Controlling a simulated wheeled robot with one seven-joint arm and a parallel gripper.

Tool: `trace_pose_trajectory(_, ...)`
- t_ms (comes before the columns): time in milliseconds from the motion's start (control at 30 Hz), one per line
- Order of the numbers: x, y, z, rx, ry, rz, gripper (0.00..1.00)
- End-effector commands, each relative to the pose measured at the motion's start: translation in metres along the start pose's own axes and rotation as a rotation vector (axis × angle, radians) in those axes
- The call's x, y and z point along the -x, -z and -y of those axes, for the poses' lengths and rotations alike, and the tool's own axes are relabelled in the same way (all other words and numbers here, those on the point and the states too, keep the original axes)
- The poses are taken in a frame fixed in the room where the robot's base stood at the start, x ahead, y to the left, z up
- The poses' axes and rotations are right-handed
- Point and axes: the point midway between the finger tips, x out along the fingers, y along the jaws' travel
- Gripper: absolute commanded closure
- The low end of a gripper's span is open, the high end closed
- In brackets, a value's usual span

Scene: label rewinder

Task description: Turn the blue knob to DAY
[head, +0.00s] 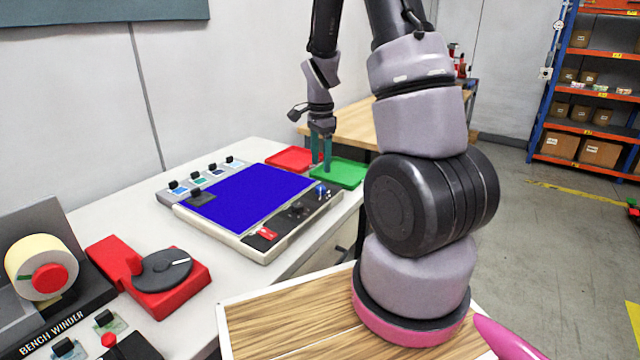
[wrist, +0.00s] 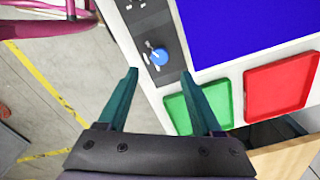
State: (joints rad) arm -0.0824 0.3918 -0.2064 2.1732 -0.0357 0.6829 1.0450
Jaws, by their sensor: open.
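The blue knob (head: 321,191) sits on the dark control strip at the right end of the panel with the blue screen (head: 245,195). In the wrist view the blue knob (wrist: 160,57) shows ahead of the fingertips, with a light pointer mark beside it; its label text is too small to read. My gripper (head: 321,165) is above the far right corner of the panel, near the knob, with its teal fingers pointing down. In the wrist view my gripper (wrist: 158,73) is open and empty, and the knob lies roughly midway between its fingers, apart from them.
A green tray (head: 345,172) and a red tray (head: 290,158) lie behind the panel. A red switch (head: 267,233) and dark knobs share the control strip. A red base with a dark dial (head: 165,270) and the bench winder (head: 45,275) stand at left.

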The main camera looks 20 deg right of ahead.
Motion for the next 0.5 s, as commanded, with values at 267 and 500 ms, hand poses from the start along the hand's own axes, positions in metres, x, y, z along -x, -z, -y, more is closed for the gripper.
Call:
trace_pose_trajectory(267,-0.054,0.0,-0.001,0.001,-0.005,0.002,0.33)
trace_pose_trajectory(500,-0.077,-0.001,0.0,0.002,-0.001,0.001,0.33)
